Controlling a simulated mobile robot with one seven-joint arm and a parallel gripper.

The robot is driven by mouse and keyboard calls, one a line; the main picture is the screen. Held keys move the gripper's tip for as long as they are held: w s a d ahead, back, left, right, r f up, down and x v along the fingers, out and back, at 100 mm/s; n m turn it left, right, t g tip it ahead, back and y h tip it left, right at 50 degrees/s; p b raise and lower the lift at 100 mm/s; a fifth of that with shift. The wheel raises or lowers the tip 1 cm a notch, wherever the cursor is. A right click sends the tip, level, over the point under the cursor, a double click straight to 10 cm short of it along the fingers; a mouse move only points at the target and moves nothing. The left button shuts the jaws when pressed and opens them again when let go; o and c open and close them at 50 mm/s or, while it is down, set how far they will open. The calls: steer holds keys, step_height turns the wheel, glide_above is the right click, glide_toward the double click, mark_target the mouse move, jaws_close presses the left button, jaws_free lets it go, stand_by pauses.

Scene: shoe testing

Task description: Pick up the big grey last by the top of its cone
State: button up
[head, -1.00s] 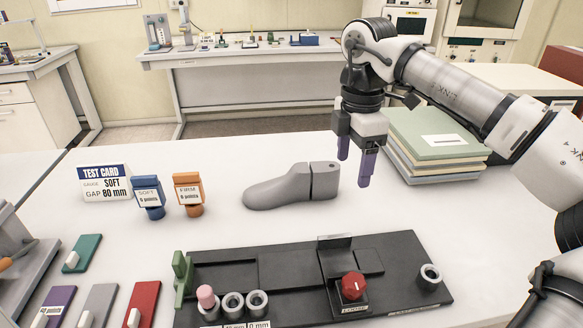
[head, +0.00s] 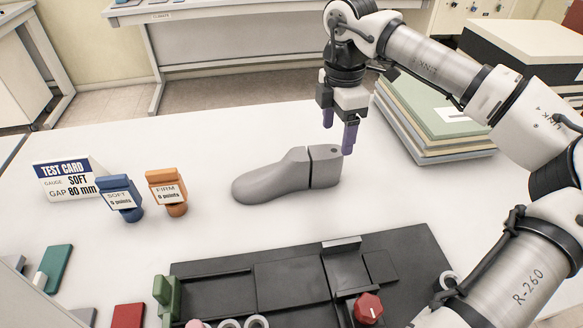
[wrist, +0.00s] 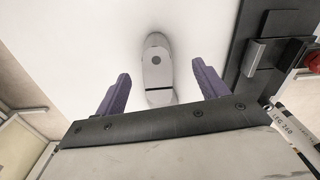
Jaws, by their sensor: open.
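The big grey last (head: 285,175) lies on the white table with its toe to the left and its cone at the right end. A dark seam crosses it in front of the cone, and a dark hole marks the cone's top. My gripper (head: 338,130) is open and empty, its purple fingers pointing down near the heel end and appearing above it. In the wrist view the last (wrist: 157,72) lies between and beyond the two spread fingers of my gripper (wrist: 160,72), with the hole facing the camera. The fingers do not appear to touch it.
A black fixture (head: 290,290) with a red knob (head: 368,307) lies in front of the last. The blue soft gauge (head: 121,198), orange firm gauge (head: 167,190) and test card (head: 68,180) stand left. Stacked boards (head: 435,125) lie at the back right.

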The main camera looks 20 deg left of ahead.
mark_target(331, 150)
step_height(331, 150, down, 3)
steer(key=shift+f, duration=0.1)
steer(key=shift+a+f+p, duration=0.25)
steer(key=shift+f+p, duration=0.45)
steer(key=shift+f, duration=0.65)
steer(key=shift+a+f+p, duration=0.2)
steer(key=shift+f+p, duration=0.5)
steer(key=shift+f, duration=0.6)
steer(key=shift+c, duration=0.4)
steer(key=c, duration=1.3)
steer(key=shift+r, duration=0.15)
